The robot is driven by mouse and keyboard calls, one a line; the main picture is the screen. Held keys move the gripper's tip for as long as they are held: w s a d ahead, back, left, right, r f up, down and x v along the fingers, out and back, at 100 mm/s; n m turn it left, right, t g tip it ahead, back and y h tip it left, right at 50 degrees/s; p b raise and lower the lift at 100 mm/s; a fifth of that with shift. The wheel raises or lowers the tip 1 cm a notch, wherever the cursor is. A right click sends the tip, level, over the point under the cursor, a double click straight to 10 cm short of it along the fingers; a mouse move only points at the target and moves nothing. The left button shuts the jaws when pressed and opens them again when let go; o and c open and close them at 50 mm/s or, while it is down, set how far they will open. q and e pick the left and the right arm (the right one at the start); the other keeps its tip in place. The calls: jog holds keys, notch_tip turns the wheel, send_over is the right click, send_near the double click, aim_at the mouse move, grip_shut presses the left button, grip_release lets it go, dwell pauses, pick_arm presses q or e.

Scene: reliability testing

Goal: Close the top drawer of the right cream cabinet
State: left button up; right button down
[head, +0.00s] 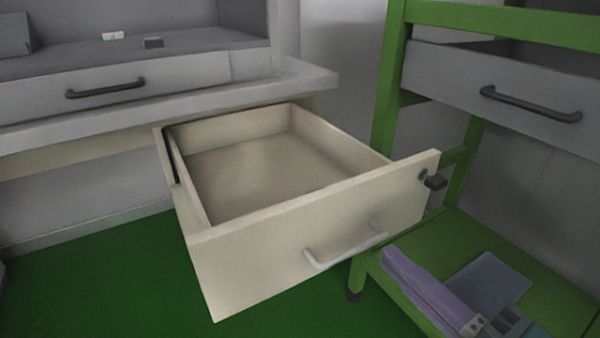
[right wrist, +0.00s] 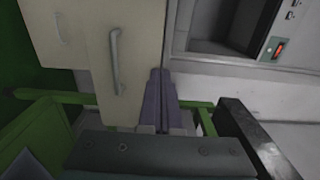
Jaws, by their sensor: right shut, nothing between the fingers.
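The cream cabinet's top drawer (head: 310,239) is pulled far out and empty, with a pale bar handle (head: 345,246) on its front. In the right wrist view a cream drawer front (right wrist: 138,62) with a grey handle (right wrist: 115,62) fills the upper middle. My right gripper (head: 391,254) is shut and empty, with purple fingers, low and to the right of the drawer handle in the head view. In the right wrist view its fingertips (right wrist: 160,72) lie by the drawer front's right edge; contact cannot be told. My left gripper is not in view.
A green frame (head: 388,90) with a grey drawer (head: 500,95) stands close at the right. A grey worktop (head: 290,82) lies above the cream cabinet. Open green floor (head: 110,285) lies at the left.

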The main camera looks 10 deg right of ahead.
aim_at(326, 199)
jog(key=b+x, duration=0.3)
jog(key=x, duration=0.6)
jog(key=shift+w+a+f, duration=0.15)
jog(key=shift+w, duration=0.1)
jog(key=shift+w+a, duration=0.2)
jog(key=shift+w, duration=0.2)
jog(key=shift+w, duration=0.15)
